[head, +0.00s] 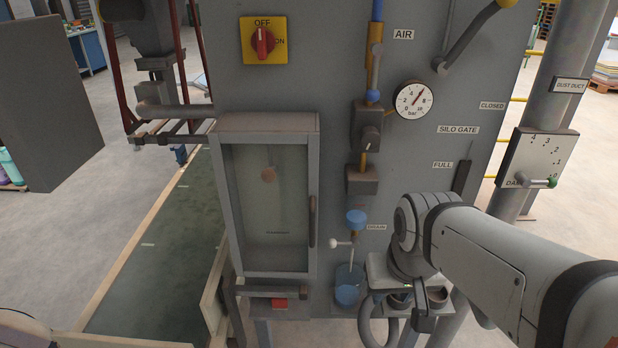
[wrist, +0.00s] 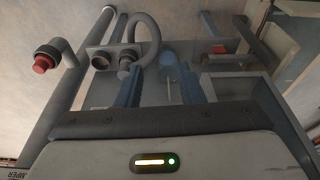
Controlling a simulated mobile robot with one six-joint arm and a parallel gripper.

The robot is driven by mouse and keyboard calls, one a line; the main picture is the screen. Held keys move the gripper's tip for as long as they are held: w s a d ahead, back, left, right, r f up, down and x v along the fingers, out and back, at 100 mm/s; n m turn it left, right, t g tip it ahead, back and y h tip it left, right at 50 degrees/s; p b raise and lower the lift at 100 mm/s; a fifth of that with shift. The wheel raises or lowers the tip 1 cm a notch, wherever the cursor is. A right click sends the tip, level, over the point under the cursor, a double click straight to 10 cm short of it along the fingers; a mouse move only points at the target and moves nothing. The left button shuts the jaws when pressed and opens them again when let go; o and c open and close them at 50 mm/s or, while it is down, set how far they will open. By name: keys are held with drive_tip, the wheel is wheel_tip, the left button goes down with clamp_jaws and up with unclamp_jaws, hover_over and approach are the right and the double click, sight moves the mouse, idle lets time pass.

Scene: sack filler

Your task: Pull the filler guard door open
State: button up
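The filler guard door (head: 268,200) is a grey-framed door with a clear pane, on the front of the grey filler cabinet. It looks closed. Its upright dark handle (head: 312,222) is on the right side of the frame. My gripper (head: 403,300) is below and to the right of the handle, apart from it, in front of the lower cabinet. In the wrist view, two blue fingers of my gripper (wrist: 160,88) stand apart with nothing visible between them. The arm hides part of the gripper in the head view.
A drain valve with a blue funnel (head: 356,218) and a blue cup (head: 347,292) stand between the handle and my gripper. A red block (head: 279,304) sits under the door. A green conveyor (head: 155,260) runs left of the cabinet.

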drive_tip(key=w+a+r+n+t+p, duration=0.1)
drive_tip(key=w+a+r+p, duration=0.55)
drive_tip(key=w, duration=0.25)
drive_tip(key=r+p, duration=0.2)
hover_over(313, 215)
drive_tip(key=s, duration=0.3)
drive_tip(key=shift+n+t+y, duration=0.3)
drive_tip(key=shift+t, duration=0.1)
drive_tip(key=x, duration=0.3)
drive_tip(key=p+x, duration=0.1)
drive_tip(key=x, duration=0.2)
drive_tip(key=shift+w+d+f, duration=0.15)
drive_tip(key=shift+w+f, duration=0.05)
drive_tip(key=shift+w, duration=0.2)
drive_tip(key=shift+x, duration=0.85)
clamp_jaws()
